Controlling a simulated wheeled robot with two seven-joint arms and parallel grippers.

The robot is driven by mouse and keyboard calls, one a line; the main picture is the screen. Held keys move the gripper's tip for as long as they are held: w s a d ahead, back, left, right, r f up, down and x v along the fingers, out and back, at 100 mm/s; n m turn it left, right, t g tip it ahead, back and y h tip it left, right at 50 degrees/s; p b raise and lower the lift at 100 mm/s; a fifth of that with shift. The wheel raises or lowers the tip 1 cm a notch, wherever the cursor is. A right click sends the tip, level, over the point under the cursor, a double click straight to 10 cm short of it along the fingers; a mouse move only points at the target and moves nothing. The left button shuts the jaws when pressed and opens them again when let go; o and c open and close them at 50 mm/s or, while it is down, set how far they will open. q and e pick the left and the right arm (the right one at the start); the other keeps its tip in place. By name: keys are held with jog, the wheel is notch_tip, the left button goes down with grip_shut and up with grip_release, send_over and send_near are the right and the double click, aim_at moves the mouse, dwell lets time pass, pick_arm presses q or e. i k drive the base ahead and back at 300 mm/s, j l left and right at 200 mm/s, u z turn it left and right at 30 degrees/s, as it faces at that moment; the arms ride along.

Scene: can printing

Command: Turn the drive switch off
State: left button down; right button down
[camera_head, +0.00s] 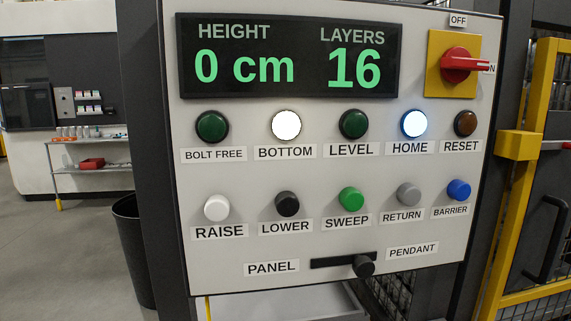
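The drive switch (461,64) is a red rotary handle on a yellow square plate at the panel's top right. Its handle points right, toward a label that is partly covered and shows an "N". An "OFF" label (458,20) sits above the plate. The control panel (240,240) is light grey and fills the middle of the head view. Neither of my grippers shows in the view.
The display (289,56) reads height 0 cm and layers 16. The BOTTOM lamp (286,125) and HOME lamp (414,123) are lit. Several push buttons and a black slider (363,265) sit below. A yellow frame (518,143) stands at the right, a black bin (133,240) at the left.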

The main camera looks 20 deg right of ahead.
aim_at(457, 63)
jog(key=z, duration=1.3)
